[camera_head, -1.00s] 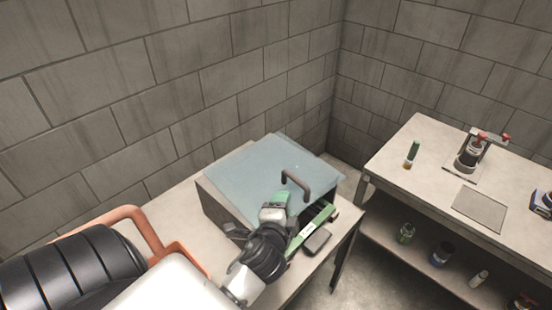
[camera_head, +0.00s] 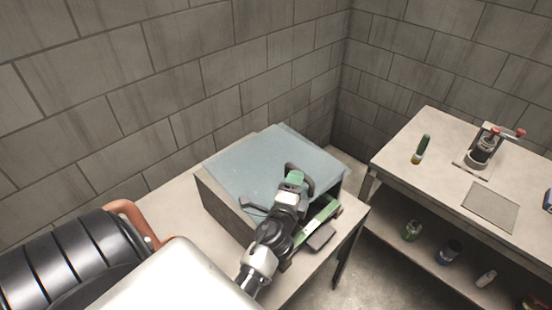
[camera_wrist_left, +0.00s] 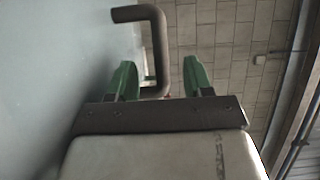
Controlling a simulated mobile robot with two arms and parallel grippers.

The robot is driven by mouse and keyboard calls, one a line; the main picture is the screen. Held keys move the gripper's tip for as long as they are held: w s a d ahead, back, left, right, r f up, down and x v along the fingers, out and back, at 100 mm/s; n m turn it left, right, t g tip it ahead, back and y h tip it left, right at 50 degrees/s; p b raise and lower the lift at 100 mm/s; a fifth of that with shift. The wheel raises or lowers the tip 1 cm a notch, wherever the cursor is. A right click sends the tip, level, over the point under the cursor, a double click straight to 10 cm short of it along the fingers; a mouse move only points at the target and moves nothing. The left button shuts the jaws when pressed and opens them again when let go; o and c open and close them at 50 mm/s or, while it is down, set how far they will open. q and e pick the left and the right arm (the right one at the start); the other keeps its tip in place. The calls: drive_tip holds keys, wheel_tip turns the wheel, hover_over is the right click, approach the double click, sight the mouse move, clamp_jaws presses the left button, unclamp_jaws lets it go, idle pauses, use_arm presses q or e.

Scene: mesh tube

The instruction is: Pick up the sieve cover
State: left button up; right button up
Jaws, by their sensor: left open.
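The sieve cover (camera_head: 262,158) is a flat blue-grey lid on a box on the left table. A dark bar handle (camera_head: 310,182) rises from its right part. My left gripper (camera_head: 294,178), with green fingers, is over the cover at the handle and partly hides it. In the left wrist view the gripper (camera_wrist_left: 159,70) is open, and the bent handle (camera_wrist_left: 158,40) runs down into the space between the two green fingers. The cover's surface (camera_wrist_left: 50,70) fills the left side there. Whether the fingers touch the handle cannot be told. My right gripper is not in view.
A green strip (camera_head: 318,219) and a small dark block (camera_head: 321,237) lie at the box's front right. Block walls close the back.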

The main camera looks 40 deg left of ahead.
use_arm(q)
drive_tip(key=x, duration=0.4)
drive_tip(key=shift+w, duration=0.25)
drive_tip(key=shift+s, duration=0.1)
drive_tip(key=shift+c, duration=0.6)
drive_tip(key=c, duration=0.5)
clamp_jaws()
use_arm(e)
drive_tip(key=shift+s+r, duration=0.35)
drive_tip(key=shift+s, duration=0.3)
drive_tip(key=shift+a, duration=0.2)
use_arm(q)
drive_tip(key=shift+r, duration=0.1)
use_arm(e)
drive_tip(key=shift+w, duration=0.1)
